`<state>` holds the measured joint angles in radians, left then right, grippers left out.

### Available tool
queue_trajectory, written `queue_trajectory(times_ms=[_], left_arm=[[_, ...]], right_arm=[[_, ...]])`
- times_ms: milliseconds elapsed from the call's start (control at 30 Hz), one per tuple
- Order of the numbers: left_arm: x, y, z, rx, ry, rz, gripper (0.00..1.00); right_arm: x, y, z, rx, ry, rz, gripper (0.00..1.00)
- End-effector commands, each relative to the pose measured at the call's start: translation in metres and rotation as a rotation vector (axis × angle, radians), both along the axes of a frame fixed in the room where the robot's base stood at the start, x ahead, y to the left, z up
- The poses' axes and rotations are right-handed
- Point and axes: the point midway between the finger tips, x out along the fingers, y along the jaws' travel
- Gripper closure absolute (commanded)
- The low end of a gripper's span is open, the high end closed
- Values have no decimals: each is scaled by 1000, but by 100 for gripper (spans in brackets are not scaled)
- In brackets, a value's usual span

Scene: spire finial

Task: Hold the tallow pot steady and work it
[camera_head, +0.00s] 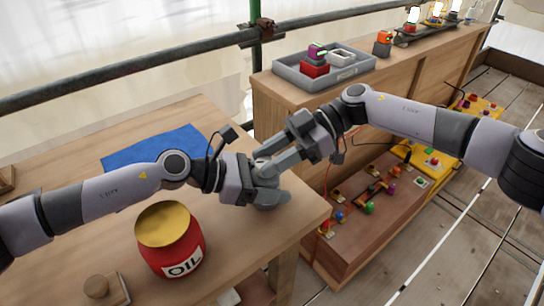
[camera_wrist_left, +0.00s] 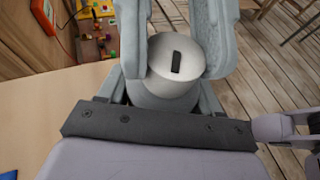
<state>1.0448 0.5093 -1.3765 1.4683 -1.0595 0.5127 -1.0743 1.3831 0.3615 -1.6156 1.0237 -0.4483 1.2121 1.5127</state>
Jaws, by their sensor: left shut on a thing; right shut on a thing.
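The tallow pot seems to be the grey round body in the left wrist view (camera_wrist_left: 176,62). Its pale top has a dark slot, and it sits between the two fingers of my left gripper (camera_wrist_left: 172,45). In the head view my left gripper (camera_head: 266,186) is shut on it above the right end of the wooden table, and the fingers hide most of it. My right gripper (camera_head: 268,164) comes down from the upper right and is shut at the same spot. I cannot tell which part of the pot it grips.
A red OIL tin (camera_head: 172,256) with a gold lid stands in front of my left arm. A blue cloth (camera_head: 130,159) lies behind it. A wooden knob block (camera_head: 100,288) is at the front. A grey tray (camera_head: 290,73) with small parts stands on the cabinet behind. A control board (camera_head: 340,240) is lower right.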

Motion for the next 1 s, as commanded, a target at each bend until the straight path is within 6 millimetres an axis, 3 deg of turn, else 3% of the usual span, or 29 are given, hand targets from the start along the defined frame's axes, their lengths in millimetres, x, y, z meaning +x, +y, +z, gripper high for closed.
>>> queue_trajectory(times_ms=[1000], left_arm=[[-3, -2, 0, -1, 2, -11, 70]], right_arm=[[6, 1, -1, -3, -4, 291, 94]])
